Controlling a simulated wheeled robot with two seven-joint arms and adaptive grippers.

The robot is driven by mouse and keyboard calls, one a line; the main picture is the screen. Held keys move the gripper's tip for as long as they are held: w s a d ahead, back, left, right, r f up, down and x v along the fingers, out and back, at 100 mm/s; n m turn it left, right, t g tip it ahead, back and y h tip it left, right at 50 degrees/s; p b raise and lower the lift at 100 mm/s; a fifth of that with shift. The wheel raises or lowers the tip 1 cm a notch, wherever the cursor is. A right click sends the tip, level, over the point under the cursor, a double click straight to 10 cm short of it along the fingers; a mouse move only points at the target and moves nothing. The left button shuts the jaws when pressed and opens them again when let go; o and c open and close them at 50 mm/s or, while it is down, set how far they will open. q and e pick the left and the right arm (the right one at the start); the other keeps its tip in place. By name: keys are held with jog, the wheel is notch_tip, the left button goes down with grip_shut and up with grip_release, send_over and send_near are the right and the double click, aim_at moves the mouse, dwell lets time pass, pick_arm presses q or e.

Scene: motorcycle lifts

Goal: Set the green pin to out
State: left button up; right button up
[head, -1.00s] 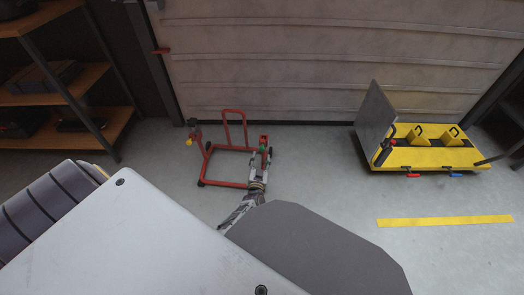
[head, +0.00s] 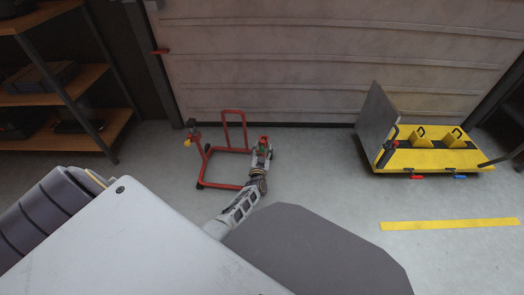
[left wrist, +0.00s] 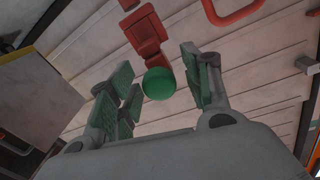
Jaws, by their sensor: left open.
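The green pin shows in the left wrist view (left wrist: 159,83) as a round green knob end-on, in front of a red bracket (left wrist: 146,32). It sits on the right post of the red wheeled stand (head: 222,186), where only a small spot of green shows in the head view. My left gripper (head: 262,153) is at that post. Its fingers are open, with green pads on either side of the knob. A gap shows on both sides of the knob in the wrist view; depth is hard to tell. My right gripper is not in view.
A yellow lift (head: 432,158) with an upright grey plate (head: 375,120) stands at the right, with red and blue levers on its front edge. A shelf unit (head: 60,92) is at the left. A shutter wall closes the back. Floor between stand and lift is clear.

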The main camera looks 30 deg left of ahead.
pick_arm(q)
grip_shut()
dwell(0.3)
jog(key=shift+s+d, duration=0.1)
jog(key=shift+s, duration=0.05)
jog(key=shift+p+v, duration=1.1)
jog(key=shift+v, duration=0.15)
grip_release()
